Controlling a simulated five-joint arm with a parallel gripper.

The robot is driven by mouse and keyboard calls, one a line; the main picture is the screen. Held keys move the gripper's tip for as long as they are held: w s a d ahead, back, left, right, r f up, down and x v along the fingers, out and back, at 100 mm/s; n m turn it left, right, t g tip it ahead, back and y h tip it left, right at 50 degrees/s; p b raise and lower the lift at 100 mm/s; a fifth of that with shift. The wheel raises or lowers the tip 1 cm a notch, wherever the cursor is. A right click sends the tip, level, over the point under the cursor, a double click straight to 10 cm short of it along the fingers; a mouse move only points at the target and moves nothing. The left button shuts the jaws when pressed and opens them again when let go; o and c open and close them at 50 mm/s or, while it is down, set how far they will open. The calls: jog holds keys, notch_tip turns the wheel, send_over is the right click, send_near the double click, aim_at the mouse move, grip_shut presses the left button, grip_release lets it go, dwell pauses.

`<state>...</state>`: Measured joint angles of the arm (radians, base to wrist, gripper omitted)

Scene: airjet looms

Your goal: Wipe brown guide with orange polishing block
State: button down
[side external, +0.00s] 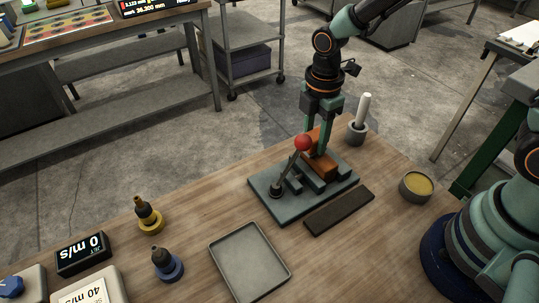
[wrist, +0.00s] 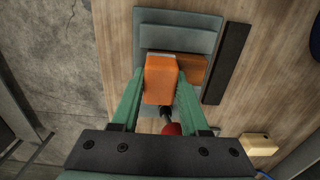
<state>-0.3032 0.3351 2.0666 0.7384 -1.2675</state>
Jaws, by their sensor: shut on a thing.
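My gripper (side external: 319,148) is shut on the orange polishing block (wrist: 160,78), with a green finger on each side of it in the wrist view. In the side external view the block (side external: 313,134) shows partly between the fingers. The brown guide (wrist: 193,68) sits on the grey-green fixture (wrist: 179,18); the block covers its left part in the wrist view. In the side external view the guide (side external: 322,167) is just below the fingertips. The block is over or against the guide; I cannot tell if they touch.
A lever with a red ball (side external: 303,142) rises beside the fingers. A dark flat bar (side external: 340,210) lies by the fixture. A grey cup with a white rod (side external: 362,110), a yellow-filled bowl (side external: 416,187) and an empty tray (side external: 249,262) stand around. Bare wood lies left of the fixture.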

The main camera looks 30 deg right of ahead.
aim_at(323, 159)
jog(key=shift+s, duration=2.8)
jog(key=shift+w+r, duration=0.1)
jog(key=shift+w, duration=3.3)
jog(key=shift+r, duration=4)
jog(key=shift+f, duration=0.15)
